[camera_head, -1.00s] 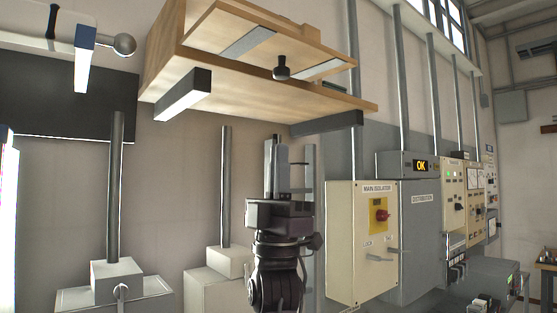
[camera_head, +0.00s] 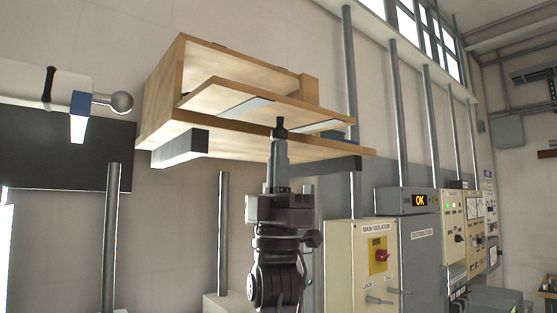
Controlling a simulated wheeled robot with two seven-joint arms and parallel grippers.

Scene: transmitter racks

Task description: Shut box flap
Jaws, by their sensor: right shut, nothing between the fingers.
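The wooden box (camera_head: 160,105) is mounted high in the camera_head view, with its front open above the flap. The flap (camera_head: 215,95) slants out from its front, so I see its underside with two grey strips and the inside of the box above it. My right gripper (camera_head: 279,142) points straight up below the flap, shut and empty. My left gripper is not in view.
Dark brackets (camera_head: 180,147) support the box from below. The main isolator cabinet (camera_head: 345,265) and grey distribution cabinet (camera_head: 420,265) stand at the right. Vertical pipes (camera_head: 111,235) run along the wall.

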